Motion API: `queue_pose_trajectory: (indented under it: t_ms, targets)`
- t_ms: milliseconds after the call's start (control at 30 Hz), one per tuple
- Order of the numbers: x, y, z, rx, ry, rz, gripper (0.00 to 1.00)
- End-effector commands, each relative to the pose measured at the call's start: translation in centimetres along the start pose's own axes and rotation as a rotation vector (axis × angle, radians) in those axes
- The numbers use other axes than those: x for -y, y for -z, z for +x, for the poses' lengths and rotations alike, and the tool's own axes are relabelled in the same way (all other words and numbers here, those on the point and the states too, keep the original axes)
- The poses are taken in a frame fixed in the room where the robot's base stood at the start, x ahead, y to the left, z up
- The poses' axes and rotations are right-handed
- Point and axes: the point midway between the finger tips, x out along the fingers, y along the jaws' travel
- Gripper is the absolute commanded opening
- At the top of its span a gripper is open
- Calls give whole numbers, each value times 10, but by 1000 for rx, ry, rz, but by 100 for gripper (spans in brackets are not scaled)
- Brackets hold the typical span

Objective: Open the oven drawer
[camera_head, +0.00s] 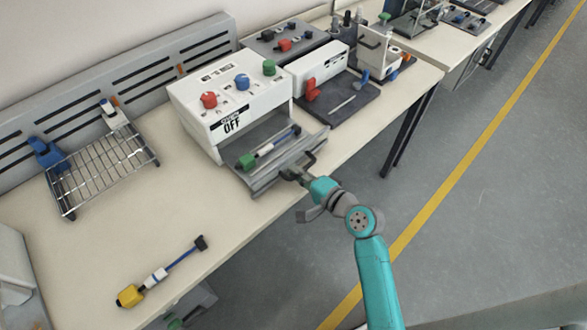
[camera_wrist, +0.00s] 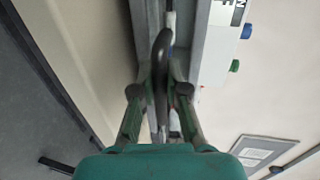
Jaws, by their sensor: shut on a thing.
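The oven (camera_head: 222,105) is a white box with red, blue and green knobs and an "OFF" label, standing on the bench. Its grey drawer (camera_head: 262,184) is pulled out at the front. My gripper (camera_head: 296,174) is at the drawer's front, at the dark handle (camera_head: 310,160). In the wrist view, my gripper (camera_wrist: 162,90) has its fingers on both sides of the dark curved handle (camera_wrist: 161,65) and is shut on it.
A wire rack (camera_head: 100,172) stands on the bench at left. A yellow-ended tool (camera_head: 130,296) lies near the front edge. A white device on a dark base (camera_head: 345,108) stands right of the oven. Bench (camera_head: 185,215) between rack and drawer is clear.

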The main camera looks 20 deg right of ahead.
Motion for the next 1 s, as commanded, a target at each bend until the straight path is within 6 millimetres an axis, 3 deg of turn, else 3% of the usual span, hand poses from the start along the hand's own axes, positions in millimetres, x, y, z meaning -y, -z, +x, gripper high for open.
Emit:
queue_pose_trajectory:
  t_ms: [233,300,367,767,1000]
  targets:
    - [-1,0,0,0,-2,0,0]
    - [-1,0,0,0,-2,0,25]
    - [-1,0,0,0,-2,0,39]
    - [0,0,-5,-1,0,0,39]
    - [-1,1,-44,-4,-2,3,39]
